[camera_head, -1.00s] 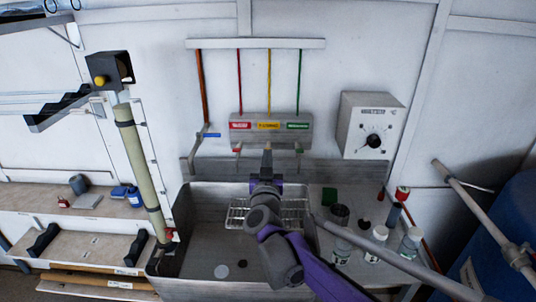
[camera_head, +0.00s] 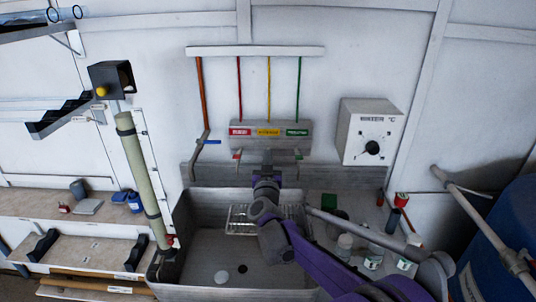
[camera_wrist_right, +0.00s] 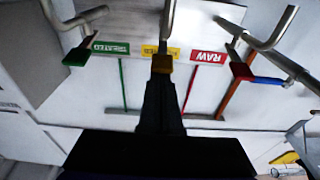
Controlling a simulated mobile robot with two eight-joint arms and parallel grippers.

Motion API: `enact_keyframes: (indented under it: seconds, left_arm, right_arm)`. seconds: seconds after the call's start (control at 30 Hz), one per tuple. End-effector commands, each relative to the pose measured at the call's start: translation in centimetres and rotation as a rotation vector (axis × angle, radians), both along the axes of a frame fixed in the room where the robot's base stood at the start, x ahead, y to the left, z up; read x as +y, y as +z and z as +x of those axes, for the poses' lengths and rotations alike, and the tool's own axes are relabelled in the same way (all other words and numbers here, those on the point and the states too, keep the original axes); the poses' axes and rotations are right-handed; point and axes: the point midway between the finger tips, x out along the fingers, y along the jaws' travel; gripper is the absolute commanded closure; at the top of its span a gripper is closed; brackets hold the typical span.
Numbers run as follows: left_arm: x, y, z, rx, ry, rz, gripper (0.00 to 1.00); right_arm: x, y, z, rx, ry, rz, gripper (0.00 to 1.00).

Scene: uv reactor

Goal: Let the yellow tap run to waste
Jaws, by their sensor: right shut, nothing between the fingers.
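A grey tap panel (camera_head: 245,142) on the back wall carries red, yellow and green labels. The yellow label (camera_head: 268,132) is in the middle, below a yellow pipe (camera_head: 268,85). My right gripper (camera_head: 267,155) is in front of the panel under that label and hides the yellow tap in the head view. In the right wrist view the yellow tap handle (camera_wrist_right: 162,64) shows right at the tips of my shut fingers (camera_wrist_right: 161,78); I cannot tell whether they touch. The tap's grey spout (camera_wrist_right: 167,20) shows beyond it. My left gripper is not in view.
The red-label tap (camera_wrist_right: 241,71) and green-label tap (camera_wrist_right: 76,56) flank the yellow one closely. A steel sink (camera_head: 200,262) with a wire rack (camera_head: 239,222) lies below. Bottles (camera_head: 373,259) stand on the right counter, partly behind my arm. A dial box (camera_head: 370,131) is on the wall.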

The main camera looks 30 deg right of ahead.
Motion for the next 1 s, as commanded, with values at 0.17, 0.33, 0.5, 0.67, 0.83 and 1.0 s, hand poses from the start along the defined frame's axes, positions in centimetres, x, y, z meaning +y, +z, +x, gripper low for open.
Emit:
enact_keyframes:
  seconds: [0.17, 0.33, 0.5, 0.67, 0.83, 1.0]
  left_arm:
    - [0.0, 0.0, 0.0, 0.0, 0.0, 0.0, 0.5]
    - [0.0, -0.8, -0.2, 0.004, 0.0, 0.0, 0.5]
    - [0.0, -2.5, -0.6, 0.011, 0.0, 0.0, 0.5]
    - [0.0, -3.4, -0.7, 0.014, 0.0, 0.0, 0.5]
    - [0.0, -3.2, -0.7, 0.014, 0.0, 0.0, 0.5]
    - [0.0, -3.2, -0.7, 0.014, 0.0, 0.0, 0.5]
  right_arm:
    - [0.0, 0.0, 0.0, -0.001, 0.0, -0.001, 1.0]
    - [0.0, -0.8, -0.1, -0.041, -0.004, -0.028, 1.0]
    - [0.1, -2.0, -0.3, -0.146, -0.003, -0.093, 1.0]
    - [0.2, -2.3, -0.4, -0.206, 0.0, -0.127, 1.0]
    - [0.2, -2.1, -0.4, -0.205, 0.0, -0.125, 1.0]
    - [0.2, -2.1, -0.4, -0.204, 0.0, -0.125, 1.0]
